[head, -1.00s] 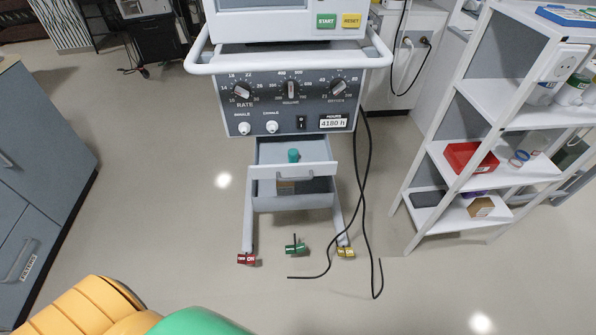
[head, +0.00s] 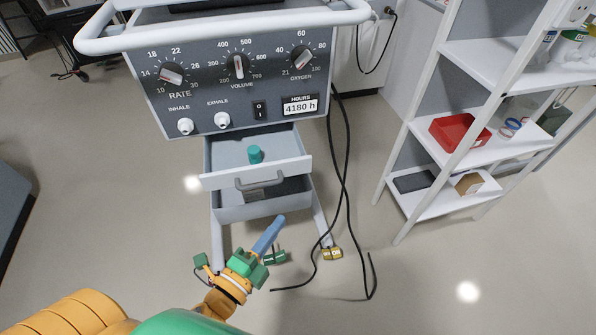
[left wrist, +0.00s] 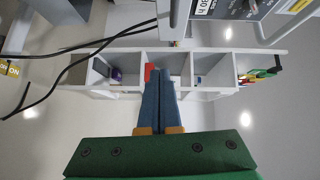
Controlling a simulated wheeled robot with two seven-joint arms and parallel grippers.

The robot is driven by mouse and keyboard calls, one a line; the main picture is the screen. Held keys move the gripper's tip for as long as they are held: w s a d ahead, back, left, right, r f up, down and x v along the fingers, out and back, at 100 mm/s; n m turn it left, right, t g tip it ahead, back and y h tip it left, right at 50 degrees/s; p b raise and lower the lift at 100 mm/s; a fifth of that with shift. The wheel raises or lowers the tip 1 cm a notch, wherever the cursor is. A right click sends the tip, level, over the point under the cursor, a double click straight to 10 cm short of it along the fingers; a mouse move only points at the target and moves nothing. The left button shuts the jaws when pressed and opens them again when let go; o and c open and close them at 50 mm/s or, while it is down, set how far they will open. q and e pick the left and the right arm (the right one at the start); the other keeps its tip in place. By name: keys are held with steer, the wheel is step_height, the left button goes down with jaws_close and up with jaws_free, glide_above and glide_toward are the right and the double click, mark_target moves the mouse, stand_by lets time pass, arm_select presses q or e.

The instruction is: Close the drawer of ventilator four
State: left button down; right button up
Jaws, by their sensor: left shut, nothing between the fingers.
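The ventilator (head: 232,85) stands ahead with its dials and an hours label reading 4180 h. Its drawer (head: 297,167) below the panel is pulled open, with a grey handle (head: 258,182) on the front and a teal cylindrical item (head: 255,154) inside. My left gripper (head: 278,222) is in front of and below the drawer, apart from the handle, its blue fingers shut and empty. In the left wrist view the shut fingers (left wrist: 160,95) point toward the shelf. Whether this is ventilator four cannot be read. My right gripper is not in view.
A white shelf unit (head: 412,125) with a red bin (head: 459,131) stands at the right. Black cables (head: 348,160) hang to the floor beside the ventilator. A yellow caster pedal (head: 331,253) is at the right leg. Floor between cables and shelf is clear.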

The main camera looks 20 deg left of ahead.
arm_select(q)
steer(key=shift+m+t, duration=0.3)
steer(key=shift+m, duration=0.3)
steer(key=x, duration=0.4)
steer(key=a+r+p+x, duration=0.1)
steer(key=x, duration=0.3)
steer(key=r+p+x, duration=0.1)
steer(key=x, duration=0.3)
steer(key=shift+w+a, duration=0.2)
steer(key=shift+a, duration=0.15)
steer(key=shift+w+a, duration=0.15)
steer(key=shift+w, duration=0.1)
